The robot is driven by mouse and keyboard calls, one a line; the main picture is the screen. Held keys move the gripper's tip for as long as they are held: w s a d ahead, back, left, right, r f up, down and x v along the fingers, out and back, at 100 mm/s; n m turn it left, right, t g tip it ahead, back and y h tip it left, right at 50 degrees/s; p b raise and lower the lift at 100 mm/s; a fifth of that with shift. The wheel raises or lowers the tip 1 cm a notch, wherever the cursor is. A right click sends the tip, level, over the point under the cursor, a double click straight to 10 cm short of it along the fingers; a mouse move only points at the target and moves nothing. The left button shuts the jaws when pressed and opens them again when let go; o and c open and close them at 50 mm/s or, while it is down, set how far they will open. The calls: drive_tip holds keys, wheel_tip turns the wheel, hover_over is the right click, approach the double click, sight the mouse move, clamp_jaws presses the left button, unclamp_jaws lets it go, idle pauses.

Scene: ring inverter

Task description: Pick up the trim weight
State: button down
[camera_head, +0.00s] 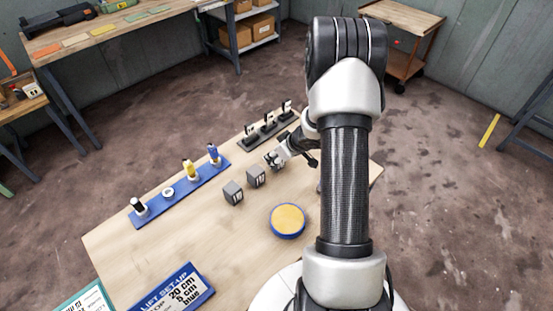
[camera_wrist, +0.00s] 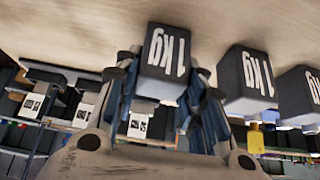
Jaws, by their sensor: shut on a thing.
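My gripper (camera_head: 279,157) is shut on a dark grey block marked 1kg, which I take to be the trim weight (camera_wrist: 166,55). In the wrist view the fingers stand on both sides of this block. Two more grey 1kg blocks show to its right in the wrist view, a nearer one (camera_wrist: 246,84) and a farther one (camera_wrist: 301,95). In the head view these two blocks (camera_head: 256,177) (camera_head: 233,193) stand on the wooden table, left of and below my gripper. Whether the held block touches the table I cannot tell.
A blue strip (camera_head: 179,193) with several small items lies at the table's left. A black stand row (camera_head: 264,132) is behind my gripper. A round yellow-topped blue disc (camera_head: 288,220) and a blue sign (camera_head: 172,291) are nearer. The table (camera_head: 130,249) is bare at front left.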

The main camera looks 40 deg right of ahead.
drive_tip(key=shift+r, duration=0.15)
wheel_tip(320, 180, up, 20)
drive_tip(key=p, duration=1.3)
